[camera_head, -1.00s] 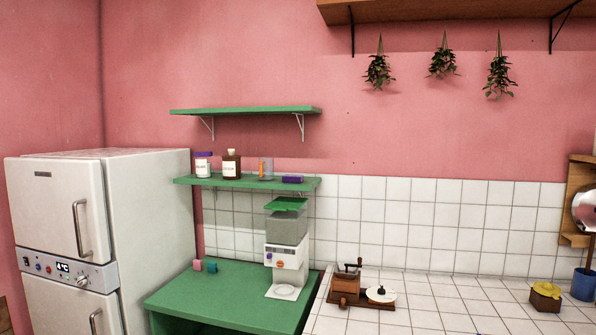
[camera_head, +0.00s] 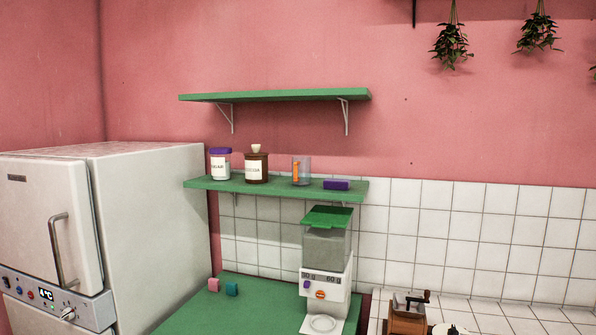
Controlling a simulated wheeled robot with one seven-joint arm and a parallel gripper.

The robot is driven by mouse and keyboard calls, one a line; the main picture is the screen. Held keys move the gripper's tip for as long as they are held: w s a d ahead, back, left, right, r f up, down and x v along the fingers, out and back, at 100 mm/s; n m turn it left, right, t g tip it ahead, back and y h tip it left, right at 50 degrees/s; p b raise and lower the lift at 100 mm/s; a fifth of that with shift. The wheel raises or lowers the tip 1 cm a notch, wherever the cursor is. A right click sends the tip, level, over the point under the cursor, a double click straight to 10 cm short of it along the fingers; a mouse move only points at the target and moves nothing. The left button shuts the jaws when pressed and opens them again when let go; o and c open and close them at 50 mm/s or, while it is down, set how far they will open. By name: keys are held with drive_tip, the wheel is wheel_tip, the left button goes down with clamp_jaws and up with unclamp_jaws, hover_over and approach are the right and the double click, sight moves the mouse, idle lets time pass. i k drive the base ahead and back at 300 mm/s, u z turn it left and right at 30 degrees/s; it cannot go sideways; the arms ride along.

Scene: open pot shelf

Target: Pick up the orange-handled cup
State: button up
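The orange-handled cup (camera_head: 304,171) is a clear glass-like cup with an upright orange handle on its left side as seen here. It stands upright on the lower green shelf (camera_head: 262,187), between a brown jar (camera_head: 256,168) on its left and a small purple box (camera_head: 336,184) on its right. There are gaps between it and both neighbours. My gripper is not in view.
A white jar with a purple lid (camera_head: 220,165) stands at the shelf's left. An upper green shelf (camera_head: 275,95) hangs above. A dispenser (camera_head: 326,270) stands below on a green counter (camera_head: 246,300). A fridge (camera_head: 150,220) is at left, a wooden grinder (camera_head: 407,313) at lower right.

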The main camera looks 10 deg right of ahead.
sight(300, 165)
drive_tip(key=u, duration=0.5)
drive_tip(key=i, duration=0.65)
drive_tip(key=u, duration=0.75)
